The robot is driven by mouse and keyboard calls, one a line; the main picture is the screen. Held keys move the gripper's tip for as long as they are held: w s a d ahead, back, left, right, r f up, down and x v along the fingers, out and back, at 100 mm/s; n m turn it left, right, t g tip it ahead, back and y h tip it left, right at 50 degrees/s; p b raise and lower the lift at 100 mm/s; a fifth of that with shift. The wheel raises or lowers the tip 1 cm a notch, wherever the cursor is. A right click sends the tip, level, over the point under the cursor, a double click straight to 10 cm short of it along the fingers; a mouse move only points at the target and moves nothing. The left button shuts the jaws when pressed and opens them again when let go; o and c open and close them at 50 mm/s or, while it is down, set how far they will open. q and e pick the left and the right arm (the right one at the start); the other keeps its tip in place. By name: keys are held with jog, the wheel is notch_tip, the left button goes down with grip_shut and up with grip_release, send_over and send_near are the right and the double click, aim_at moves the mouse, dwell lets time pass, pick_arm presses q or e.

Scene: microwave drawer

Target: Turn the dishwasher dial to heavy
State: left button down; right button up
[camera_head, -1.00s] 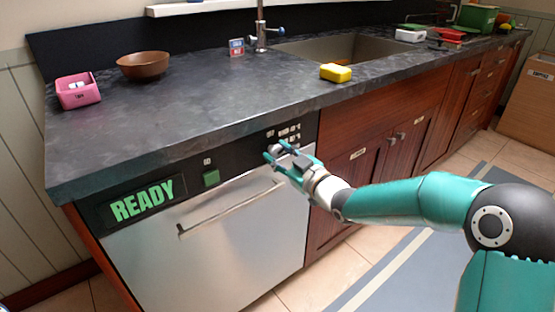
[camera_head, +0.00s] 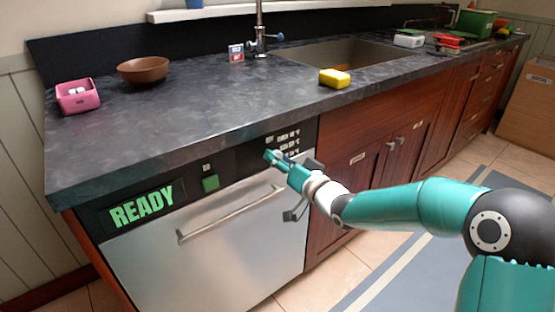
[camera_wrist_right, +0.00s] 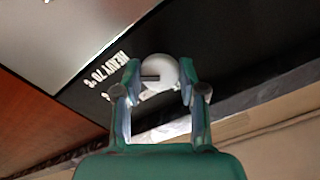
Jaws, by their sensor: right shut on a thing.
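The dishwasher (camera_head: 215,250) has a silver front, a dark control panel (camera_head: 240,160) and a lit green READY display (camera_head: 142,206). My right gripper (camera_head: 272,157) is at the right end of that panel and hides most of the dial in the head view. In the right wrist view, the round pale dial (camera_wrist_right: 160,70) sits between the two fingertips of the gripper (camera_wrist_right: 160,75), which is shut on it. A dark mark on the dial points left, towards printed text that reads HEAVY (camera_wrist_right: 108,70). My left gripper is out of view.
The counter (camera_head: 190,110) overhangs the panel. A brown bowl (camera_head: 143,70), a pink box (camera_head: 77,97) and a yellow sponge-like block (camera_head: 334,78) stand on it.

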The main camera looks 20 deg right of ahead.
jog(key=shift+a+f+m, duration=0.1)
jog(key=shift+f+m, duration=0.35)
jog(key=shift+m, duration=0.65)
jog(key=shift+s, duration=0.1)
jog(key=o, duration=1)
jog(key=shift+c, duration=0.2)
jog(key=shift+o, duration=0.9)
jog(key=shift+r, duration=0.25)
jog(key=v, duration=1.2)
